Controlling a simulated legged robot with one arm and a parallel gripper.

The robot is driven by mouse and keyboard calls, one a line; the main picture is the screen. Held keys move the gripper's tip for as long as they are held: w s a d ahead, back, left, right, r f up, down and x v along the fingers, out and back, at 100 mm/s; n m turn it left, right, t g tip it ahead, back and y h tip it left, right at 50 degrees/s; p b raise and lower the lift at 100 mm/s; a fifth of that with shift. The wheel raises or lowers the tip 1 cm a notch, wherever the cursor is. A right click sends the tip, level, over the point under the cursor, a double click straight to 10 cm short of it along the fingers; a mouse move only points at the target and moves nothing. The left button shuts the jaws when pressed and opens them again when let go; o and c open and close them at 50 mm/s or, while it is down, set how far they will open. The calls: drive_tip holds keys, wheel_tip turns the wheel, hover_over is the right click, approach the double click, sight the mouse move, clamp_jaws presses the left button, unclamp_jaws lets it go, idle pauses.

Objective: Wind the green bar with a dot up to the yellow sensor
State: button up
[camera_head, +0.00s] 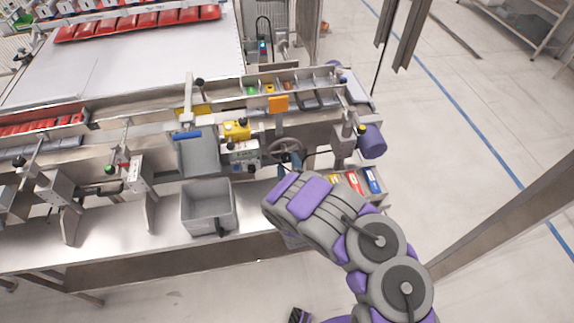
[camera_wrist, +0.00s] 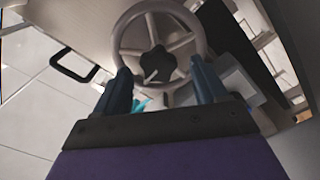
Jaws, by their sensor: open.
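A grey handwheel (camera_wrist: 201,45) with a dark star-shaped knob (camera_wrist: 157,66) at its hub fills the upper middle of the wrist view. In the head view the handwheel (camera_head: 285,145) is on the machine front, just beyond my gripper (camera_head: 290,161). In the wrist view my gripper (camera_wrist: 163,80) is open, its two dark blue fingers apart in front of the wheel's lower part, on either side of the hub. Contact cannot be told. A yellow box (camera_head: 237,130), possibly the sensor, is left of the wheel. I cannot clearly make out a green bar with a dot.
A grey bin (camera_head: 208,207) stands on the metal shelf left of my arm. A purple cylinder (camera_head: 372,141) sticks out at the machine's right end. Coloured boxes (camera_head: 352,182) lie below the wheel. The floor at right is largely clear.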

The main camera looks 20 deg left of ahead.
drive_tip(key=shift+x, duration=0.85)
drive_tip(key=shift+s, duration=0.1)
drive_tip(key=c, duration=1.1)
